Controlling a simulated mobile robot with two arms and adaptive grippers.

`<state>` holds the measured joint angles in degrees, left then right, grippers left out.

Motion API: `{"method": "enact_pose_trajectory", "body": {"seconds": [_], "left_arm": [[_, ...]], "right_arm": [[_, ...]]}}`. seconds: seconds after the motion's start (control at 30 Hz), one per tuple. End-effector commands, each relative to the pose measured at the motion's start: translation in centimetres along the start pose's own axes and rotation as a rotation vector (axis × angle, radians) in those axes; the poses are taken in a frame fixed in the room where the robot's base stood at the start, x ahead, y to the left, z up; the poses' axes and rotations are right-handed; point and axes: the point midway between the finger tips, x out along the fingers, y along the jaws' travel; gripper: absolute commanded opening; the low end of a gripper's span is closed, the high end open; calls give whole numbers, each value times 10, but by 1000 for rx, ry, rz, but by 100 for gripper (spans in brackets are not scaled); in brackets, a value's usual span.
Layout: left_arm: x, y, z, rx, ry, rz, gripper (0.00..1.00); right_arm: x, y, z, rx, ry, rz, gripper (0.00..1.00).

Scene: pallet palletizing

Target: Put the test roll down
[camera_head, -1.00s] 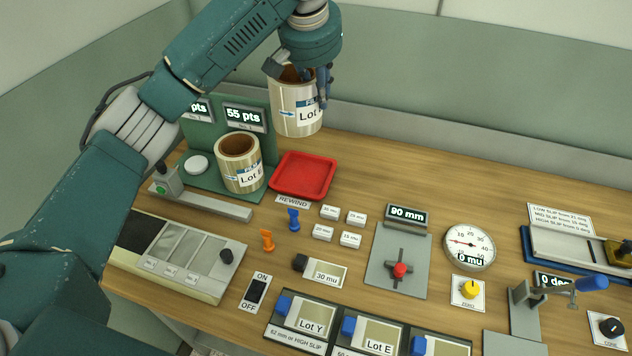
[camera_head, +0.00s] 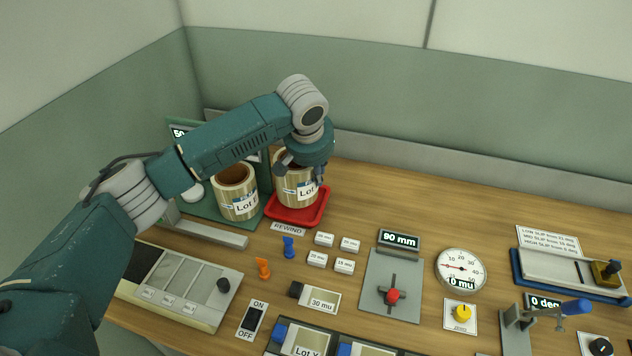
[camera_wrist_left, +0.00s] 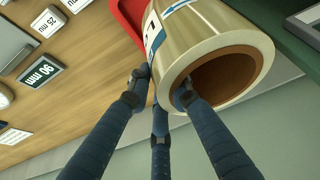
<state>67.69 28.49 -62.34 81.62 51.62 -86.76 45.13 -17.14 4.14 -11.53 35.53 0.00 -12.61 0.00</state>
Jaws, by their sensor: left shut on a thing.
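The test roll (camera_head: 296,191) is a cream, striped film roll with a brown core and a label reading "Lot". It is upright at the red tray (camera_head: 314,213). Its lower end appears within the tray rim, but I cannot tell whether it rests on the floor of the tray. My left gripper (camera_head: 304,170) is above it, shut on its wall. In the left wrist view, one finger reaches into the core of the roll (camera_wrist_left: 208,45) and other fingers lie against its outside. My right gripper is not in view.
A second similar roll (camera_head: 236,192) stands just left, on the green stand (camera_head: 205,209) with displays behind. Orange (camera_head: 263,268) and blue (camera_head: 288,247) pegs and small white blocks (camera_head: 323,239) lie in front of the tray.

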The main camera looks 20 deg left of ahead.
Motion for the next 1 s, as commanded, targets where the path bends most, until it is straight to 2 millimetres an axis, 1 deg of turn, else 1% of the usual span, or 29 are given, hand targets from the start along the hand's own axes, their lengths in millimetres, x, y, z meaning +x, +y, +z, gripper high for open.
{"method": "enact_pose_trajectory", "body": {"seconds": [0.07, 0.2, 0.3, 0.4, 0.7, 0.73, 0.77, 0.8, 0.83, 1.0], "left_arm": [[6, 0, 2, 0, 2, -1, 0], [25, -1, 10, 0, 1, -2, 0], [35, 0, 14, 0, 2, -1, 0], [38, 0, 15, 0, 4, 1, 0], [40, 0, 16, 1, 3, 1, 0], [42, 0, 18, 0, 0, 0, 21], [42, 0, 18, 1, 0, 0, 27], [41, 0, 17, 1, 0, 0, 35], [41, 0, 18, 1, 0, 0, 38], [41, 0, 17, 1, 0, 0, 38]], "right_arm": [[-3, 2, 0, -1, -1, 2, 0], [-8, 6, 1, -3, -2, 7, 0], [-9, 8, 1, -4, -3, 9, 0], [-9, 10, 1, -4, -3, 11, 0], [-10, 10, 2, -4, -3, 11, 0], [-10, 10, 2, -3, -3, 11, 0], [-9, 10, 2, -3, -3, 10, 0], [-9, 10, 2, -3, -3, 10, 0], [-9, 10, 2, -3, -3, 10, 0], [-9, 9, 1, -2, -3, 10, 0]]}}
